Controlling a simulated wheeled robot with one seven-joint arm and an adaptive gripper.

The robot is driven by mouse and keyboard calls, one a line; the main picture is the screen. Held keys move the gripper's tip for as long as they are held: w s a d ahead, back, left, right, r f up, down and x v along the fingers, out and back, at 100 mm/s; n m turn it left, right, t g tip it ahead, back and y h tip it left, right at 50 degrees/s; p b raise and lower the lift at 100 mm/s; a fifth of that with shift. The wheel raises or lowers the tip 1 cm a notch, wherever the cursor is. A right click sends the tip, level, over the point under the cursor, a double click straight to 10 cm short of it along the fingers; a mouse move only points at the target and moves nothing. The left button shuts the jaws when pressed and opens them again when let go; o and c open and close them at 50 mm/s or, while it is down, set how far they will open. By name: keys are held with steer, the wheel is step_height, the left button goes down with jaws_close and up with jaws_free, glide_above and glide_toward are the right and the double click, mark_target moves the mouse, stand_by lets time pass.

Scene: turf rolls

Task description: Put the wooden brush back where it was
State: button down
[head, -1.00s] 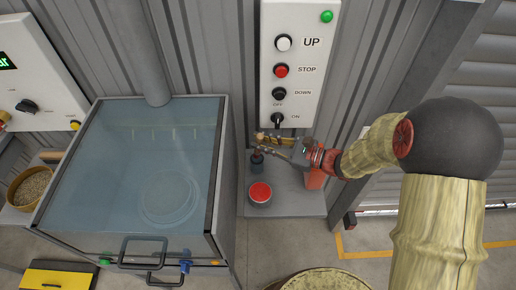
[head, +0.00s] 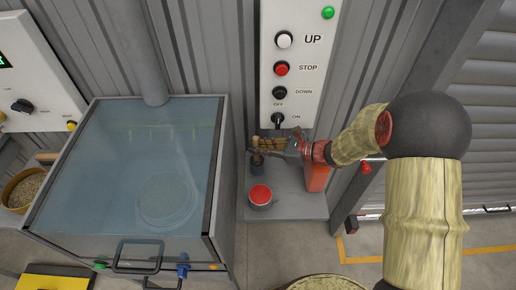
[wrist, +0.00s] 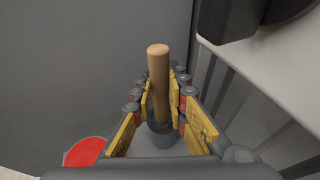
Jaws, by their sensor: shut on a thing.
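The wooden brush shows in the wrist view as an upright light-brown handle (wrist: 159,75). Its lower end runs down into a dark round part (wrist: 162,136); I cannot tell whether that is the brush head or a holder. In the head view the brush (head: 256,141) stands near the left edge of a small grey shelf, largely covered by my fingers. My gripper (head: 266,147) reaches in from the right and is shut on the handle. In the wrist view the yellow finger pads of my gripper (wrist: 160,100) lie on both sides of the handle.
A red-topped can (head: 260,195) stands on the grey shelf (head: 300,204) just in front. A switch panel (head: 287,60) hangs on the wall above. A glass-topped cabinet (head: 120,175) stands close on the left. A red and orange block (head: 316,178) is on the right.

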steer(key=shift+f, duration=0.15)
steer(key=c, duration=1.8)
jaws_free()
steer(key=shift+o, duration=0.2)
